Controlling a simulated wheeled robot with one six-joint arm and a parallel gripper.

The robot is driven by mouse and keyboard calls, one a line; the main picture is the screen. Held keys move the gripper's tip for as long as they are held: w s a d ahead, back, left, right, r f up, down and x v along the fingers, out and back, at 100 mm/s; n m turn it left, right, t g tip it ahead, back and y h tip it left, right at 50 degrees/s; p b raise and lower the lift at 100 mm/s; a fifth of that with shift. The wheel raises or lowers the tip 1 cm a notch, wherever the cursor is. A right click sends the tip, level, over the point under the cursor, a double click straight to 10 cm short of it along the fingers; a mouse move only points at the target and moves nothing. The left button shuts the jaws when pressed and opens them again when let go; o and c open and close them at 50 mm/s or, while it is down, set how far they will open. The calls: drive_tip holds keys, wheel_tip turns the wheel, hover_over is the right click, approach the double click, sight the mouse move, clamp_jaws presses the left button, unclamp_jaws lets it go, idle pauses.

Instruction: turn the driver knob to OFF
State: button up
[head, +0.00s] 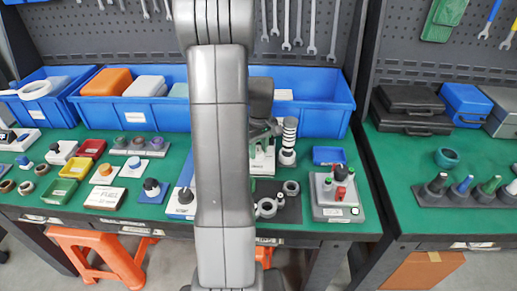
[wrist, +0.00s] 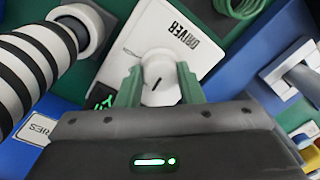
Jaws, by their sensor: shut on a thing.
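The driver box (wrist: 165,25) is white and marked DRIVER; it shows in the wrist view, turned on its side. Its round white driver knob (wrist: 158,72) has a short dark slanted pointer line. My gripper (wrist: 158,80) has its two green fingers on either side of the knob and is shut on it. Small lettering beside the knob is too blurred to read. A green lit display shows at the box's lower left, partly behind a finger. In the head view my gripper (head: 268,128) is over the middle of the bench, and my arm hides much of the box.
A black-and-white striped cylinder (wrist: 32,65) stands close by, left in the wrist view. A green coil (wrist: 238,8) lies at the top right. A white device (wrist: 300,75) on a blue base is at the right. Blue bins (head: 305,108) stand behind.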

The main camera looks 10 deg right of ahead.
sight(259, 150)
drive_tip(key=n, duration=0.6)
drive_tip(key=shift+w, duration=0.1)
drive_tip(key=shift+r, duration=0.1)
idle(0.4)
drive_tip(key=o, duration=1)
drive_tip(key=shift+c, duration=0.2)
wheel_tip(259, 150, up, 14)
drive_tip(key=shift+w+d, duration=0.15)
drive_tip(key=shift+w, duration=0.05)
